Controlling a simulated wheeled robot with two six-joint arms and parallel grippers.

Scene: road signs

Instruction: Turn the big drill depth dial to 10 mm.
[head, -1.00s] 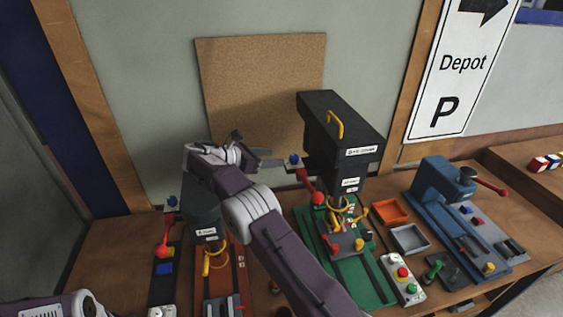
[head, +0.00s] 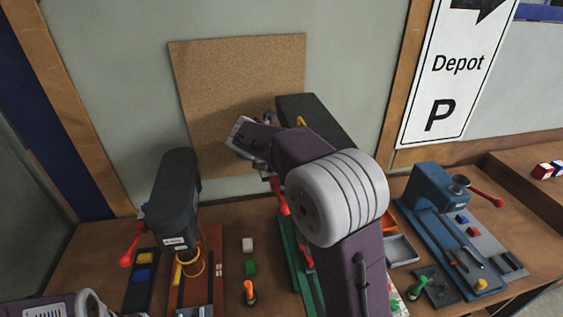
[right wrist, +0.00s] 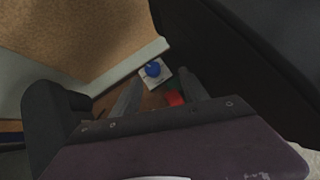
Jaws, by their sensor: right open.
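The big black drill (head: 316,118) stands on a green base (head: 291,262); my right arm covers much of it in the head view. In the right wrist view a blue dial (right wrist: 153,69) sits on a small white plate beside the drill's dark housing (right wrist: 245,60). The dial is hidden in the head view, and its setting is too small to read. My right gripper (right wrist: 159,84) is open and empty, with the dial showing between and beyond its fingertips, apparently apart from them. My left gripper is out of view.
A smaller dark drill (head: 174,200) with a red lever stands to the left on a red-brown base. A blue machine (head: 437,189) stands to the right. Small loose parts and a grey tray (head: 401,249) lie on the bench. A cork board (head: 240,80) leans against the wall behind.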

